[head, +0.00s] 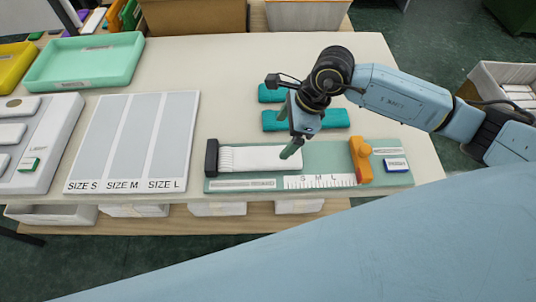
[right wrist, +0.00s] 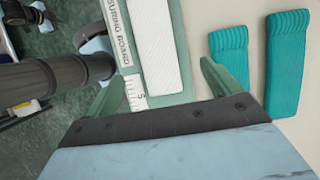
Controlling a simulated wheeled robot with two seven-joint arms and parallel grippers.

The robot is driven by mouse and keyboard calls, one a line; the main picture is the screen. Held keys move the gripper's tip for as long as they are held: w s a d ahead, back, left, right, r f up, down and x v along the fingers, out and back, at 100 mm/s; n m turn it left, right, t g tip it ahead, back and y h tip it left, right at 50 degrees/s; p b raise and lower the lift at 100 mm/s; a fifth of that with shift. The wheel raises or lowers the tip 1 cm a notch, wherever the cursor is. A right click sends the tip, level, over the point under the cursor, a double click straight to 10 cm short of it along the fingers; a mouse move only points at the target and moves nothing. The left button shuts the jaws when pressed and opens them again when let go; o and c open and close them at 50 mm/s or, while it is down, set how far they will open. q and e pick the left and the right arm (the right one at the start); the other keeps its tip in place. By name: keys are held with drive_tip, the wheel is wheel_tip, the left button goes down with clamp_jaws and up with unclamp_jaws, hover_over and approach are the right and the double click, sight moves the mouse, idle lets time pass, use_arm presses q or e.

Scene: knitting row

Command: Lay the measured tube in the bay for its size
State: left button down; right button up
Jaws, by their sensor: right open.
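A white knitted tube (head: 255,158) lies flat on the green measuring board (head: 330,156). Its left end is by the dark end stop (head: 212,158) and its right end is near the S mark of the scale (head: 320,181). My right gripper (head: 291,150) is over the tube's right end. In the right wrist view its fingers (right wrist: 160,88) are spread, with the white tube (right wrist: 157,40) ahead between them, not gripped. Bays marked SIZE S (head: 95,145), SIZE M (head: 134,140) and SIZE L (head: 173,140) lie to the left. My left gripper is out of view.
An orange slider (head: 360,160) stands on the board, apart from the tube. Two teal tubes (head: 305,119) (head: 272,93) lie behind the board. A mint tray (head: 85,62) and a grey panel (head: 35,140) are at the left. The bays are empty.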

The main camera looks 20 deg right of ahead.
sight(269, 156)
drive_tip(key=x, duration=0.3)
drive_tip(key=shift+a+f, duration=0.15)
drive_tip(key=shift+f, duration=0.2)
drive_tip(key=shift+s+p+x, duration=0.15)
drive_tip(key=shift+p+x, duration=0.05)
drive_tip(key=shift+x, duration=1.2)
drive_tip(key=shift+s+p+x, duration=0.15)
drive_tip(key=shift+x, duration=1.25)
drive_tip(key=c, duration=1.1)
drive_tip(key=shift+o, duration=0.2)
drive_tip(key=shift+r, duration=0.1)
